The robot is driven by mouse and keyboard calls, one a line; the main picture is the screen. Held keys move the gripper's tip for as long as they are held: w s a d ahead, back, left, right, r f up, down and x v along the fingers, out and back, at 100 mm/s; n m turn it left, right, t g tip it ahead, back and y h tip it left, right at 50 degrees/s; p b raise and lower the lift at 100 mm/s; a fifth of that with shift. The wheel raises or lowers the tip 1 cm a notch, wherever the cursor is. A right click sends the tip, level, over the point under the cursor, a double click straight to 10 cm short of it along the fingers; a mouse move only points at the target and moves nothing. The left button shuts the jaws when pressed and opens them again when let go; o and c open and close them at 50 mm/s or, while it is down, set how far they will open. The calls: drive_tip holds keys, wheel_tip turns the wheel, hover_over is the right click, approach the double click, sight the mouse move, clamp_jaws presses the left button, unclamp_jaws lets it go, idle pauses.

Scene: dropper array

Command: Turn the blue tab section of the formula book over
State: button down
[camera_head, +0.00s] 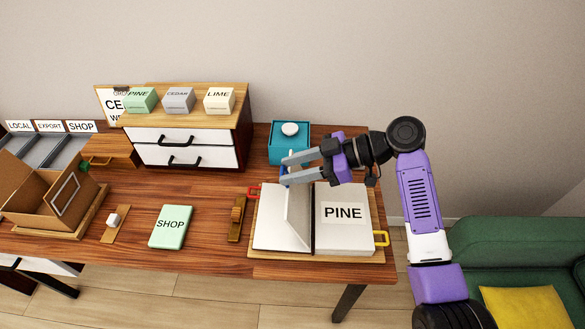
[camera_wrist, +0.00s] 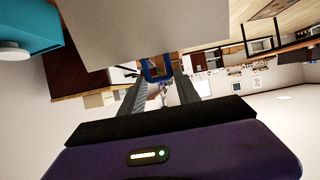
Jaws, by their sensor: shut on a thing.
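The formula book lies open on a wooden board (camera_head: 265,257), with its right page (camera_head: 343,236) reading PINE and its left page (camera_head: 268,232) blank. One page section (camera_head: 299,215) stands nearly upright from the spine, leaning a little left. My gripper (camera_head: 285,173) is shut on the blue tab (camera_head: 284,168) at this section's far upper edge. In the wrist view the blue tab (camera_wrist: 157,73) sits between the fingers, and the pale section (camera_wrist: 130,30) fills the top. A red tab (camera_head: 253,191) is at the book's left edge, a yellow tab (camera_head: 381,239) at its right.
A teal box (camera_head: 289,147) with a white knob stands close behind the book. A wooden block (camera_head: 236,219) and a green SHOP book (camera_head: 170,227) lie to the left. A drawer cabinet (camera_head: 187,154) stands behind left, with labelled boxes on top.

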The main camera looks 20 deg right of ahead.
drive_tip(key=c, duration=1)
unclamp_jaws()
drive_tip(key=shift+s+a+f, duration=0.15)
drive_tip(key=shift+s+a, duration=0.1)
drive_tip(key=shift+d, duration=0.1)
drive_tip(key=shift+w, duration=0.1)
drive_tip(key=shift+d+r, duration=0.2)
drive_tip(key=shift+d, duration=0.2)
drive_tip(key=shift+b+v, duration=0.8)
drive_tip(key=shift+v, duration=2.7)
